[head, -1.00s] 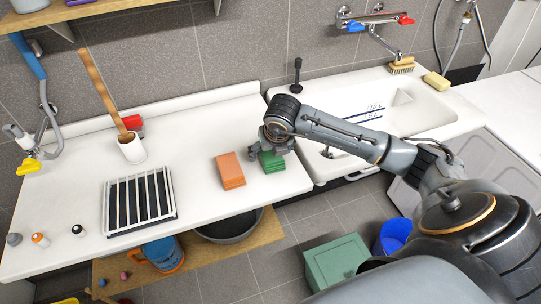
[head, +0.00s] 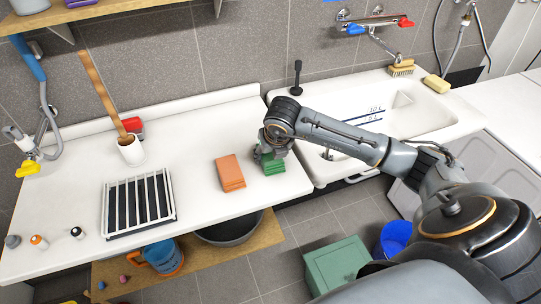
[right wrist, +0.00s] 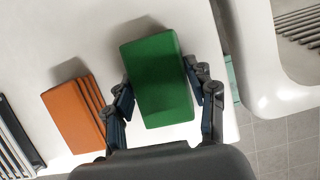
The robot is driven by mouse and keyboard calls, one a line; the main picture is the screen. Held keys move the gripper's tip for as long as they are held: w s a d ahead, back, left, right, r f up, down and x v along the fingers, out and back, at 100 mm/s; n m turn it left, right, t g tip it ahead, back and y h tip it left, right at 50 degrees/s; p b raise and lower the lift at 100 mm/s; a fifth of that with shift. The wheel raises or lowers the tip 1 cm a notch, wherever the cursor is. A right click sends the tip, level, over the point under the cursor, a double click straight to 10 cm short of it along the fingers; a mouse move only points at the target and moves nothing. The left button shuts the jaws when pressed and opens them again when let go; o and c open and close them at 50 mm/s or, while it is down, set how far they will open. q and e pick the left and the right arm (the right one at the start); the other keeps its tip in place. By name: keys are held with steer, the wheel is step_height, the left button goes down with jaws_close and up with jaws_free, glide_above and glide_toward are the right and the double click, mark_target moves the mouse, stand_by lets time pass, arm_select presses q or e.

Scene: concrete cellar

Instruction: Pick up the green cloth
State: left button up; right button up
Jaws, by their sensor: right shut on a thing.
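The green cloth (head: 272,166) is a folded block on the white counter, near its right end beside the sink; it also shows in the right wrist view (right wrist: 158,80). My right gripper (right wrist: 165,97) has one finger on each side of the cloth and is shut on it. In the head view the right gripper (head: 268,154) comes down over the cloth and hides part of it. I cannot tell whether the cloth touches the counter. My left gripper is not in view.
A folded orange cloth (head: 229,173) lies just left of the green one. A white rack (head: 139,202) and a white cup (head: 132,150) with a wooden handle stand farther left. The sink (head: 425,112) is on the right. The counter's middle back is clear.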

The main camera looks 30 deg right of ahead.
steer(key=shift+r+p, duration=0.4)
steer(key=shift+p, duration=0.3)
step_height(320, 180, up, 3)
steer(key=b, duration=0.3)
steer(key=shift+w+f, duration=0.15)
steer(key=s+a+r+b, duration=0.1)
steer(key=s+a+r, duration=0.3)
steer(key=a+r, duration=0.6)
steer(key=shift+a, duration=1.75)
steer(key=shift+s, duration=0.1)
